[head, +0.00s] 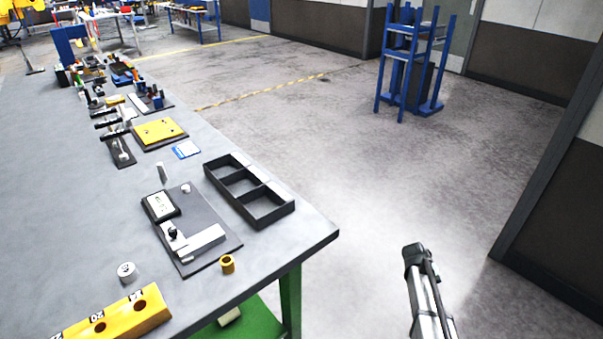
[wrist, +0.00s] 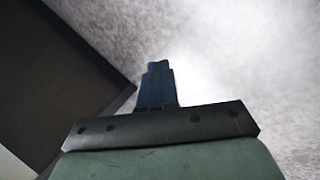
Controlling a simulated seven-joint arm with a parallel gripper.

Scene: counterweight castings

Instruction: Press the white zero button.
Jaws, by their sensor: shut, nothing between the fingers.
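A small pale round knob (head: 186,188) sits at the back of a dark mat (head: 215,215) on the table; it looks like the white zero button, but it is too small to be sure. Beside it is a display unit (head: 160,205) with a pale screen. A light metal bar-shaped piece (head: 200,241) with a black knob lies in front of the display. My gripper (wrist: 158,68) is shut and empty in the wrist view, over bare floor. In the head view my arm hangs right of the table, well apart from the mat. The button is not in the wrist view.
A black three-compartment tray (head: 282,211) lies right of the mat, near the table edge. A blue stand (head: 398,90) is on the floor behind.

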